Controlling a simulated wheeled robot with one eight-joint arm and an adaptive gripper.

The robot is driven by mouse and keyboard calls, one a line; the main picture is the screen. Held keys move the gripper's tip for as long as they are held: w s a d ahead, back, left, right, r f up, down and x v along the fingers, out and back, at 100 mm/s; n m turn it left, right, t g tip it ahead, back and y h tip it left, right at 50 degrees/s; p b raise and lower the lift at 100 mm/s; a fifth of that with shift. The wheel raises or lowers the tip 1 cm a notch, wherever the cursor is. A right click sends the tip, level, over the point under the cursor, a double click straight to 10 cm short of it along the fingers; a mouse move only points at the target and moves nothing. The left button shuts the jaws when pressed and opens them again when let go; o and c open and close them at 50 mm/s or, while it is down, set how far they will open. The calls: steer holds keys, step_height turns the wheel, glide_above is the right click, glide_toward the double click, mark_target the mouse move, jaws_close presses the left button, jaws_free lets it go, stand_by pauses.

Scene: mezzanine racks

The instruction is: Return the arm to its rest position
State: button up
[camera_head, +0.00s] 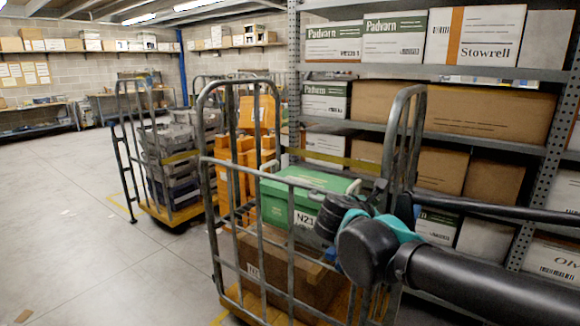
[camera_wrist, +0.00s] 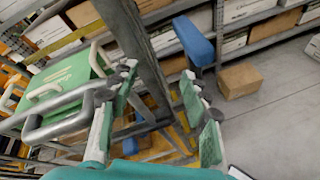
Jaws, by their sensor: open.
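My arm (camera_head: 450,280) reaches in from the lower right of the head view, its black and teal joints over the near roll cage (camera_head: 215,210). In that view my gripper is hidden behind the arm joints. In the wrist view my gripper (camera_wrist: 158,90) is open, its green-padded fingers apart. No held thing shows. A thick grey post (camera_wrist: 135,45) crosses behind or between the fingers; I cannot tell which. A green box (camera_head: 295,205) with a pale handle sits in the near cage, and also shows left of the fingers in the wrist view (camera_wrist: 65,82).
A rack (camera_head: 460,75) of cartons stands close behind the arm. A second cage with grey crates (camera_head: 170,145) is to the left. The wrist view shows a blue part (camera_wrist: 194,40) by the right finger and a carton (camera_wrist: 240,80) beyond. Open floor (camera_head: 80,220) lies left.

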steer(key=s+a+f+m+g+y, duration=0.2)
steer(key=f+m+y, duration=0.1)
steer(key=f+m, duration=0.4)
steer(key=s+a+f+m+g+y, duration=0.2)
steer(key=f+m+y, duration=0.1)
steer(key=f+m, duration=0.4)
steer(key=s+a+f+m+g+y, duration=0.1)
steer(key=s+a+f+m+y, duration=0.1)
steer(key=f+m, duration=0.5)
step_height(320, 180, down, 4)
steer(key=shift+s+a+f+g+y, duration=0.1)
steer(key=shift+s+a+g+y, duration=0.3)
steer(key=shift+y, duration=0.3)
steer(key=shift+c, duration=0.5)
